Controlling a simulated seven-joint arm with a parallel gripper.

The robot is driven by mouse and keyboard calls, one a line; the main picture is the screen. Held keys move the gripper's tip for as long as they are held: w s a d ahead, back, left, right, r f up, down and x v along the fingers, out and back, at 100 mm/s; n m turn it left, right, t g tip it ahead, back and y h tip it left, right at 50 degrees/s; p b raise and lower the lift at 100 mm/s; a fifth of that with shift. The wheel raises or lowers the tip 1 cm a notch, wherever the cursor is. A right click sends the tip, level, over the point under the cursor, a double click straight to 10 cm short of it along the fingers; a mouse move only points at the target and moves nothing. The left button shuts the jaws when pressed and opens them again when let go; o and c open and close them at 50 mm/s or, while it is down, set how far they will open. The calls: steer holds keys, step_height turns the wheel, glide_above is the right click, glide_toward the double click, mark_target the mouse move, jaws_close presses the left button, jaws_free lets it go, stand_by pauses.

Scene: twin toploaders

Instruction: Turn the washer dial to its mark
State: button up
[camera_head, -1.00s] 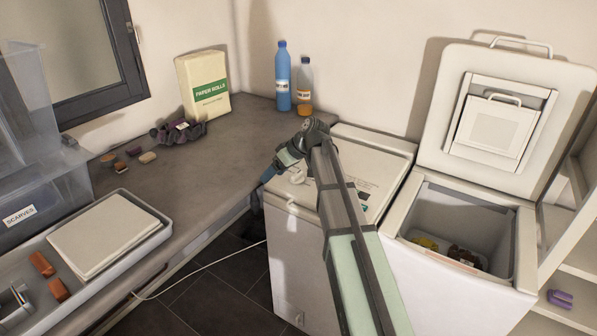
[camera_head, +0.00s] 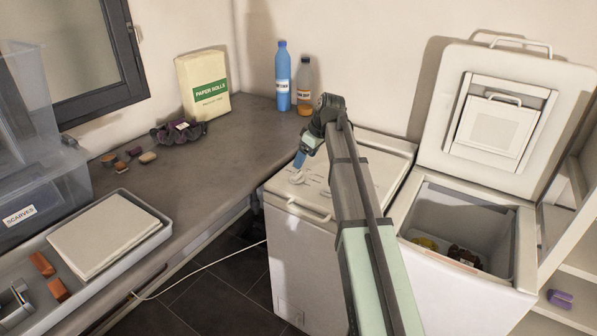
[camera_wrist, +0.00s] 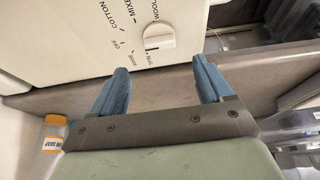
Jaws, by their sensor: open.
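The washer dial (camera_wrist: 160,37) is a round white knob on the white washer's top (camera_wrist: 70,40), with printed words around it: WOOL, MIXED, COTTON, OFF, RINSE and SPIN. A short dark line shows at the knob, on the side near SPIN. The dial also appears small in the head view (camera_head: 296,178), near the front left of the closed washer lid. My gripper (camera_wrist: 159,66) is open and empty, its two blue fingers apart. In the head view my gripper (camera_head: 299,160) is just above and beside the dial; I see no contact.
A toploader (camera_head: 462,225) with its lid raised stands right of the washer. A white cable (camera_head: 200,278) crosses the floor.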

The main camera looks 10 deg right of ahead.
mark_target(297, 173)
steer(key=x, duration=0.8)
steer(key=shift+c, duration=0.4)
steer(key=c, duration=1)
steer(key=shift+o, duration=0.2)
steer(key=shift+s, duration=0.1)
steer(key=m+h, duration=0.1)
steer(key=m, duration=0.2)
steer(key=shift+a+m+t, duration=0.1)
steer(key=shift+m+t, duration=0.3)
steer(key=m+h, duration=0.2)
steer(key=m, duration=0.2)
steer(key=shift+a+m, duration=0.1)
steer(key=shift+m, duration=0.3)
